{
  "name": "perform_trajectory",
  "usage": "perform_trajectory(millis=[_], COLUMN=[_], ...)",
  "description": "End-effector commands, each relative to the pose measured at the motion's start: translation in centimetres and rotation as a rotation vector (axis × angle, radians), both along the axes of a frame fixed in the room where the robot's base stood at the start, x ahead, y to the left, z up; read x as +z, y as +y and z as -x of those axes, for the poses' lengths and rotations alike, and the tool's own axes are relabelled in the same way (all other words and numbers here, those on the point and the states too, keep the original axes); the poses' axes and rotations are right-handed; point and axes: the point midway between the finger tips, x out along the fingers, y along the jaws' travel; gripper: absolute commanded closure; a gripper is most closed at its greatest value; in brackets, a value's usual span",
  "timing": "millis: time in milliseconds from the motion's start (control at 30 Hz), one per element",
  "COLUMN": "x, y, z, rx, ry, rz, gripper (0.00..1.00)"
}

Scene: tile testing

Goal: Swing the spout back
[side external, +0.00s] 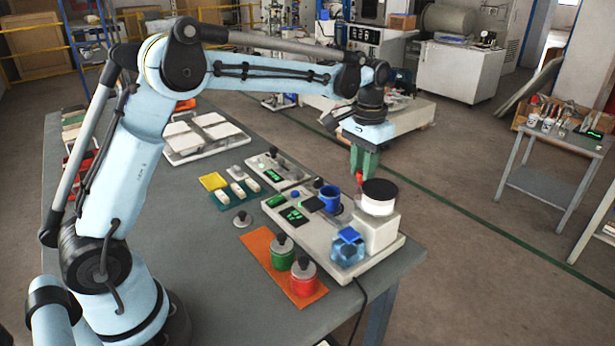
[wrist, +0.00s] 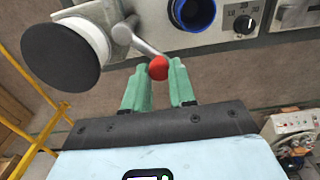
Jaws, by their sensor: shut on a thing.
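The red ball knob (wrist: 159,67) sits between the green fingers of my gripper (wrist: 160,84), which is shut on it. A grey metal rod (wrist: 143,46), seemingly the spout's arm, runs from the knob to a round pivot beside a white cylinder with a dark top (wrist: 68,52). In the side view my gripper (side external: 361,174) reaches down behind the white cylinder (side external: 379,206), with the red knob (side external: 360,178) at its fingertips. A blue cup (side external: 330,197) stands on the instrument left of the cylinder; the wrist view shows its open mouth (wrist: 193,10). The rod is hard to make out in the side view.
The instrument (side external: 372,257) stands near the right edge of the grey table (side external: 220,300). A blue part (side external: 348,250) sits at its front. Green and red weights (side external: 303,278) stand on an orange mat (side external: 258,243). A dial (wrist: 245,24) is right of the cup in the wrist view.

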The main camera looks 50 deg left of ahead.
Motion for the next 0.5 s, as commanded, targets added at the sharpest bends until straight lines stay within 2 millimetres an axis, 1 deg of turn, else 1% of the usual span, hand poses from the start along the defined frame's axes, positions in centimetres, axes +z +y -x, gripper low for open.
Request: perform_trajectory(millis=[33,267,500], x=[0.0,0.0,0.0], y=[-0.41,-0.5,-1.14], z=[0.13,0.05,-0.47], rx=[-0.004,-0.004,-0.005], ry=[0.005,0.005,0.005], rz=[0.009,0.009,0.008], gripper=[0.97,0.97,0.97])
